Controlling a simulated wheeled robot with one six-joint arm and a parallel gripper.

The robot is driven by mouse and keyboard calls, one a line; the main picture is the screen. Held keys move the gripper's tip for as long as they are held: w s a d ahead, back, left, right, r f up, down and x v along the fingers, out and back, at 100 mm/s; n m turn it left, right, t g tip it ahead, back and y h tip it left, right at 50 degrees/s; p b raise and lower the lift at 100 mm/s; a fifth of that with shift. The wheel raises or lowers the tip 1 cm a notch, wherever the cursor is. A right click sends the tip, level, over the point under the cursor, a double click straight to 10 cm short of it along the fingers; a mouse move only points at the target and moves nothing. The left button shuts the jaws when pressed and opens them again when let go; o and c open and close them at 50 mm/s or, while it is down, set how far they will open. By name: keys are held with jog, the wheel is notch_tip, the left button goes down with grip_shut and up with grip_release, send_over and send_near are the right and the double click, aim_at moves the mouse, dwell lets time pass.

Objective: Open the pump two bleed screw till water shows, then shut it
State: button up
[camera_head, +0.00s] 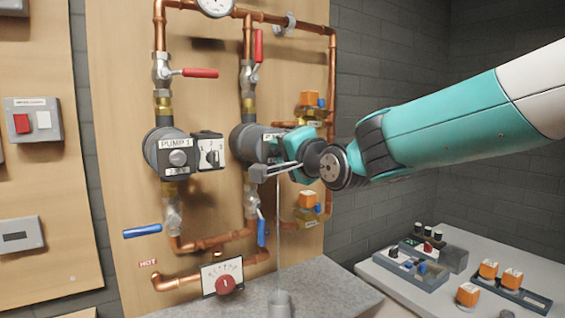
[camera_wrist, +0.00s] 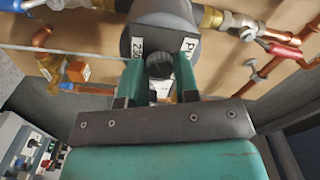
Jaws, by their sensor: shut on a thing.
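Pump two (camera_head: 244,143) is the right-hand dark grey round pump on the wooden board, partly hidden behind my gripper. My gripper (camera_head: 271,160) is at its front face. In the wrist view the pump body (camera_wrist: 160,14) fills the top, and the teal fingers are shut on the dark round bleed screw (camera_wrist: 159,65) at its centre. A thin pale stream of water (camera_head: 279,235) runs straight down from the pump front to a grey cup (camera_head: 279,304). The stream also shows in the wrist view as a thin pale line (camera_wrist: 60,50).
Pump one (camera_head: 163,152) with its switch box sits to the left. Red-handled (camera_head: 200,73) and blue-handled (camera_head: 142,231) valves and copper pipes surround the pumps. A mixing valve with a dial (camera_head: 222,277) is below. A side table (camera_head: 395,293) at right holds trays of parts.

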jog(key=m+b, duration=0.3)
jog(key=m, duration=0.3)
jog(key=shift+m, duration=0.3)
dwell(0.4)
jog(key=o, duration=0.9)
jog(key=shift+o, duration=0.2)
jog(key=b+v, duration=0.4)
jog(key=v, duration=1.3)
jog(key=shift+s, duration=0.25)
jog(key=shift+d, duration=0.15)
